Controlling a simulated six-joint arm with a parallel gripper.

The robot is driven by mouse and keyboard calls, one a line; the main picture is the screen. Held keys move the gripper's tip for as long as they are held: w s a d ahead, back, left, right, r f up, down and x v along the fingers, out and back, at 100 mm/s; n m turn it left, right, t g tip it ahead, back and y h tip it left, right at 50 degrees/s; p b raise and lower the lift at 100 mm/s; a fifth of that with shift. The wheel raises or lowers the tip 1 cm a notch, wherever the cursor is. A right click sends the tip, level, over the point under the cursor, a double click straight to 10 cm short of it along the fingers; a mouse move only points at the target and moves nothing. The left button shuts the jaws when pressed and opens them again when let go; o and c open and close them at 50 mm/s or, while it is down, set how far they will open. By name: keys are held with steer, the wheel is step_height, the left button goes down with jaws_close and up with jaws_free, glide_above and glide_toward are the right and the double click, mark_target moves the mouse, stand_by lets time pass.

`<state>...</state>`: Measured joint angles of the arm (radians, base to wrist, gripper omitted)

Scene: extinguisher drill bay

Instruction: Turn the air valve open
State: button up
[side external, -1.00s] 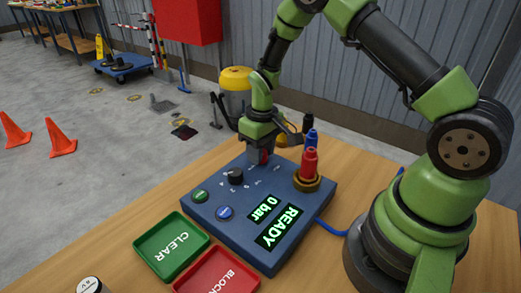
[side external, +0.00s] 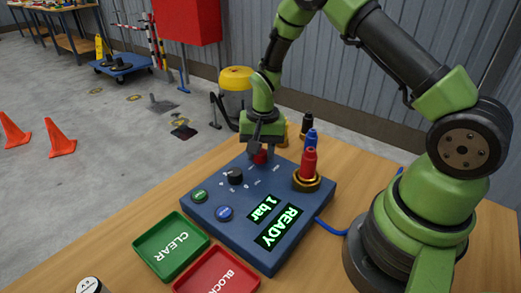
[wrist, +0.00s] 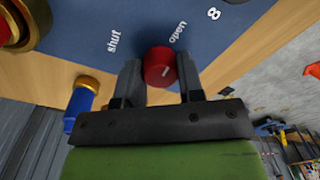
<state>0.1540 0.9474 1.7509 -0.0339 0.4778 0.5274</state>
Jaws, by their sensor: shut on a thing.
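The air valve is a red round knob (wrist: 158,62) on the blue control box (side external: 205,213). In the wrist view it sits between white words "open" and "shut" on the box face, with a small white mark on its top. My gripper (wrist: 160,76) is shut on this knob, one finger at each side. In the side view my gripper (side external: 259,150) points down at the back of the box, and a little of the red knob shows below it. The display (side external: 275,222) reads "1 bar" and "READY" in green.
A red cylinder (side external: 309,166) stands in a brass ring on the box, with blue (side external: 311,140) and black ones behind it. A small black knob (side external: 235,176) and two buttons are on the box. Green CLEAR (side external: 171,246) and red BLOCKED trays lie in front.

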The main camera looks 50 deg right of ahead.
mark_target(263, 152)
steer(key=shift+m, duration=0.5)
steer(key=o, duration=0.9)
steer(key=r, duration=1)
steer(key=shift+s+d, duration=0.1)
steer(key=shift+s, duration=0.1)
steer(key=shift+r, duration=0.1)
